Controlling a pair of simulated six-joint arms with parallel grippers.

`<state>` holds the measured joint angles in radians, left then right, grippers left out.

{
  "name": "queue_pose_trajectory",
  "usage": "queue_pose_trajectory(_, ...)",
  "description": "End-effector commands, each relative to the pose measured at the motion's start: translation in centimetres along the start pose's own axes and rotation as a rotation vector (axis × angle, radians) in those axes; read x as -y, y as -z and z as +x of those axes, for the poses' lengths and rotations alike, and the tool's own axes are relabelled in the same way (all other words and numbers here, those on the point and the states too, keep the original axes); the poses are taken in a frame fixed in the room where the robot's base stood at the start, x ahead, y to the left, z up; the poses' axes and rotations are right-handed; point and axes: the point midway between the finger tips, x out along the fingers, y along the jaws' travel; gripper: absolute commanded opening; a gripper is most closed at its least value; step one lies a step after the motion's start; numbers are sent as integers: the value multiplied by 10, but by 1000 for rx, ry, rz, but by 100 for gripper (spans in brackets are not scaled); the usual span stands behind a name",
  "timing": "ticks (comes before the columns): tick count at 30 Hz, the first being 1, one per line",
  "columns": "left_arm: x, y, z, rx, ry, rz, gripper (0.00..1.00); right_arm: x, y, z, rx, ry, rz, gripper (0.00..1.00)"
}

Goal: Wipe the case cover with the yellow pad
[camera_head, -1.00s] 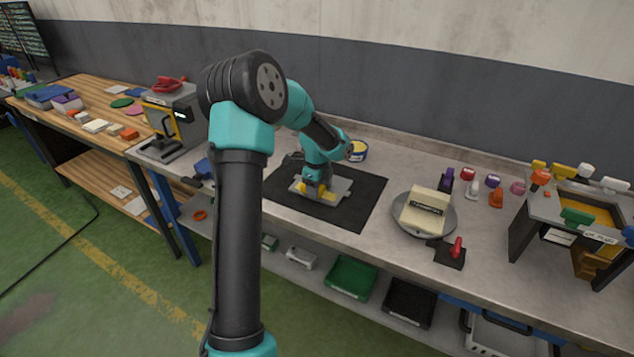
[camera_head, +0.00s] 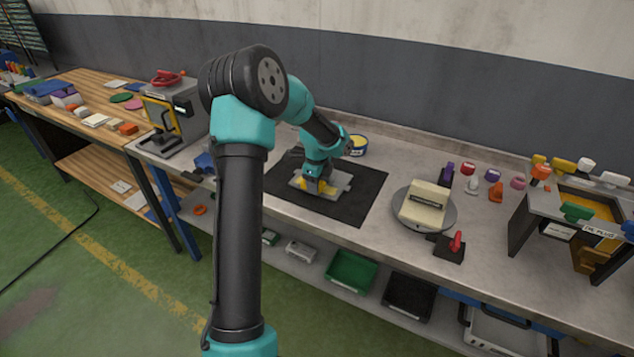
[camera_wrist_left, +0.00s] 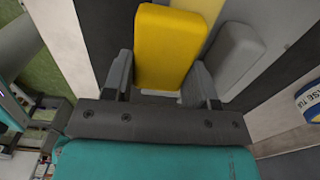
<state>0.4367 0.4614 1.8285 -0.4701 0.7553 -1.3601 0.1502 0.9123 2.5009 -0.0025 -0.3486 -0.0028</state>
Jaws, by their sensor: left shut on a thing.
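The case cover (camera_head: 340,181) is a flat light grey plate lying on a black mat (camera_head: 368,197) on the grey bench. My left gripper (camera_head: 318,187) is over the middle of the cover and shut on the yellow pad (camera_head: 327,188). The pad is at the cover's top surface; I cannot tell whether it touches. In the left wrist view the yellow pad (camera_wrist_left: 168,45) sits between the two grey fingers of my gripper (camera_wrist_left: 163,80). A rounded grey part (camera_wrist_left: 236,55) shows beside it. My gripper and arm hide part of the cover. My right gripper is not in view.
A round plate (camera_head: 410,223) with a cream block (camera_head: 425,205) stands right of the mat. A yellow-topped tin (camera_head: 357,147) stands behind the mat. A grey machine (camera_head: 175,115) is at left. Small coloured parts and a dark frame (camera_head: 525,225) are at right.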

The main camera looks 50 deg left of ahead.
Motion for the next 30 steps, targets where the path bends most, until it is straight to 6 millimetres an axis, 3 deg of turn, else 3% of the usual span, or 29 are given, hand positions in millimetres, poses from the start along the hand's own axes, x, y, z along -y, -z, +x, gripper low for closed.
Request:
queue_pose_trajectory(16, 0, -2, 6, 0, -1, -1, 34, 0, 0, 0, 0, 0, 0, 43)
queue_pose_trajectory(30, 0, -27, 4, 0, -1, -2, 34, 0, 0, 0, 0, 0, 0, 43)
